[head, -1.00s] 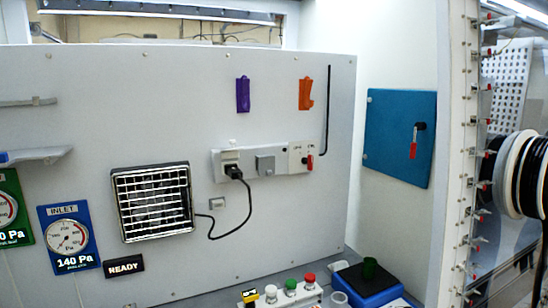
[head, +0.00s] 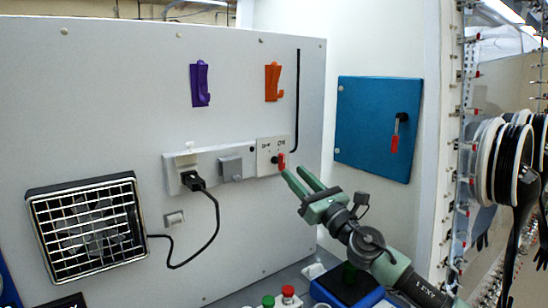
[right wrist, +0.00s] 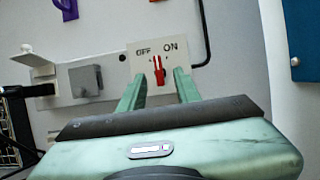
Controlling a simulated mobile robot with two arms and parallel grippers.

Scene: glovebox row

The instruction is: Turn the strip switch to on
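The strip switch is a red lever (head: 282,161) on a pale plate at the right end of the wall-mounted strip (head: 208,164). In the right wrist view, the plate (right wrist: 147,52) reads OFF at left and ON at right. The red lever (right wrist: 158,73) there stands about upright between my fingertips; I cannot tell clearly which label it marks. My green right gripper (head: 291,171) is open, its fingertips just in front of the lever, with a finger on each side in the right wrist view (right wrist: 159,74). Contact is not clear. My left gripper is out of view.
A plug with a black cord (head: 194,181) sits in the strip's left part. Purple (head: 200,85) and orange (head: 273,82) hooks are above. A blue panel (head: 377,128) with a red handle is to the right. Red and green buttons (head: 287,291) stand below.

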